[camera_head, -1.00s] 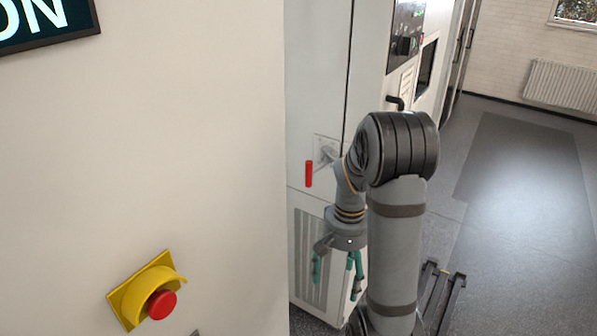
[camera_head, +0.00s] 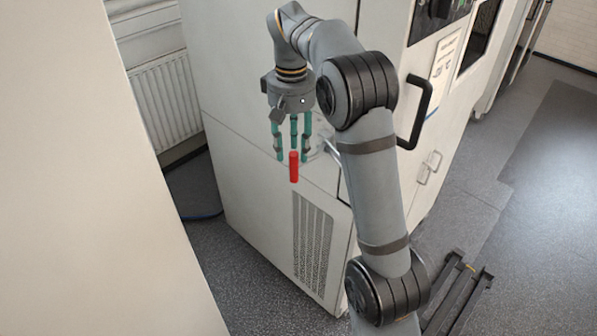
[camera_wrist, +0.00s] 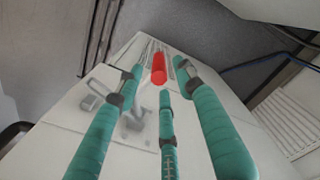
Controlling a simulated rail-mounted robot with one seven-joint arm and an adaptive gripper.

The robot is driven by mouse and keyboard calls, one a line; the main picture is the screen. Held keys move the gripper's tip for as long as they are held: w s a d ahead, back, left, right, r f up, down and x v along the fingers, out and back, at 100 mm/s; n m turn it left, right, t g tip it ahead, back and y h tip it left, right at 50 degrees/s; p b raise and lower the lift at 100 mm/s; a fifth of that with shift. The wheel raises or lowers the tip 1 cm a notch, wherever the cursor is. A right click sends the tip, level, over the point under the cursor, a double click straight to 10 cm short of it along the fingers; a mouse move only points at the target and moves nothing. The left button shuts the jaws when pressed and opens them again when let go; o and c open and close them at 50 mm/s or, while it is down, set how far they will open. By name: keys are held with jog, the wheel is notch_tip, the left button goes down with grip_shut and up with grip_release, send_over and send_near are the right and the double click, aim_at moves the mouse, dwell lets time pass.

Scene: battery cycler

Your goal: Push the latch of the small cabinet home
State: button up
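The small cabinet (camera_head: 255,160) is white, with a vent grille low on its front. Its latch has a red grip (camera_head: 294,167) on a metal arm reaching out from a plate on the cabinet front. In the wrist view the red grip (camera_wrist: 159,69) shows just beyond and between the fingertips. My gripper (camera_head: 293,152) points down above the red grip, its three teal fingers spread apart and empty. I cannot tell whether a finger touches the grip. In the wrist view the gripper (camera_wrist: 160,84) partly hides the cabinet front.
A black door handle (camera_head: 416,112) sticks out on the taller unit to the right, close to my arm. A pale wall panel (camera_head: 90,200) fills the left. A radiator (camera_head: 166,100) stands behind.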

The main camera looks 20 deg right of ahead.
aim_at(294, 174)
notch_tip(294, 174, down, 9)
jog(key=shift+w+d+f+b, duration=0.1)
jog(key=shift+d+f+b, duration=0.05)
jog(key=shift+b, duration=0.15)
grip_shut()
dwell(0.6)
dwell(0.4)
